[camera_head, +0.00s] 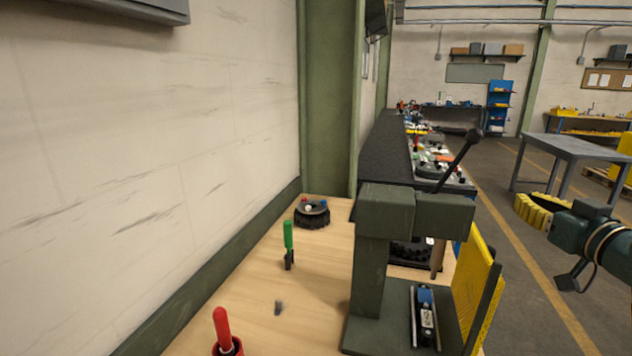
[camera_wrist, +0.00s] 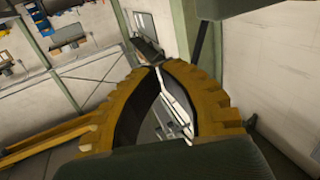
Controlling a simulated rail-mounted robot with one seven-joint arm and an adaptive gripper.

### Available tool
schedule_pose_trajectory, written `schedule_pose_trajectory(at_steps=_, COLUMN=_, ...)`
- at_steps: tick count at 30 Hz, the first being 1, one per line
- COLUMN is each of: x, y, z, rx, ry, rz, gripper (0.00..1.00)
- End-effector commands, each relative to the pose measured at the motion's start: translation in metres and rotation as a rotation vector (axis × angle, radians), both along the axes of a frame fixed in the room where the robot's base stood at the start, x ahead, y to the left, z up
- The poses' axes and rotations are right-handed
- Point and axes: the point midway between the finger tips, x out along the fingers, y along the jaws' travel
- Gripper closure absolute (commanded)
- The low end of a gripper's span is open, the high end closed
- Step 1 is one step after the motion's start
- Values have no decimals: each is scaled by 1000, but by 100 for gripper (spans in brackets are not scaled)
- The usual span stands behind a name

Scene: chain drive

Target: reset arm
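My gripper (camera_head: 541,209) is in the air at the right of the head view, over the floor and apart from the workbench. In the wrist view its two yellow toothed fingers (camera_wrist: 160,67) bow outward and come together at the tips. A lens-shaped gap shows between their black inner faces, with only background in it. Nothing is held. My dark wrist and forearm run off the right edge of the head view.
A green press (camera_head: 385,212) with a raised black lever (camera_head: 462,158) stands on the wooden bench (camera_head: 325,285). A yellow panel (camera_head: 474,290) stands beside it. A green-handled tool (camera_head: 288,236), red-handled tool (camera_head: 222,328) and round black tray (camera_head: 312,219) are left. A grey table (camera_head: 578,150) stands behind my gripper.

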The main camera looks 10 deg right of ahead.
Motion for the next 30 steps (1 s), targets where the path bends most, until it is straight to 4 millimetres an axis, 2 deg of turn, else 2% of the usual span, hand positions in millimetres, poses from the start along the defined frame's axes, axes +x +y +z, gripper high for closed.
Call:
schedule_pose_trajectory(at_steps=1, x=7, y=12, z=23, rx=-12, ry=-3, rz=11, gripper=100)
schedule_pose_trajectory(at_steps=8, x=33, y=70, z=72, rx=-48, ry=-5, rz=47, gripper=100)
schedule_pose_trajectory(at_steps=11, x=42, y=107, z=105, rx=-67, ry=-13, rz=66, gripper=100)
schedule_pose_trajectory(at_steps=13, x=46, y=140, z=134, rx=-80, ry=-26, rz=77, gripper=100)
schedule_pose_trajectory(at_steps=17, x=40, y=208, z=190, rx=-99, ry=-58, rz=95, gripper=100)
schedule_pose_trajectory(at_steps=20, x=24, y=257, z=235, rx=-103, ry=-96, rz=102, gripper=100)
schedule_pose_trajectory(at_steps=23, x=-2, y=304, z=281, rx=-98, ry=-141, rz=108, gripper=100)
schedule_pose_trajectory(at_steps=27, x=-55, y=361, z=349, rx=-72, ry=-220, rz=111, gripper=100)
schedule_pose_trajectory(at_steps=30, x=-100, y=391, z=394, rx=-41, ry=-277, rz=111, gripper=100)
